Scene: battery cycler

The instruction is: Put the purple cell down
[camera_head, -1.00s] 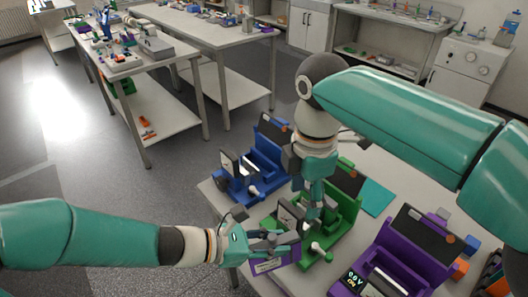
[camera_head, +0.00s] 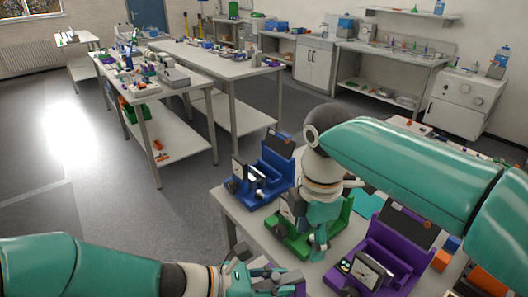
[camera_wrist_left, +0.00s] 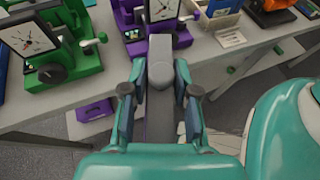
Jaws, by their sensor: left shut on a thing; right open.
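My left gripper (camera_head: 278,282) is low at the bottom edge of the head view, shut on the purple cell (camera_head: 293,279), of which only a small part shows there.
The cyclers stand close together on a pale table (camera_head: 228,203), whose near edge crosses the left wrist view. A teal mat (camera_head: 368,205) lies behind the green cycler. An orange block (camera_head: 441,260) is right of the purple cycler. Floor lies open left of the table.

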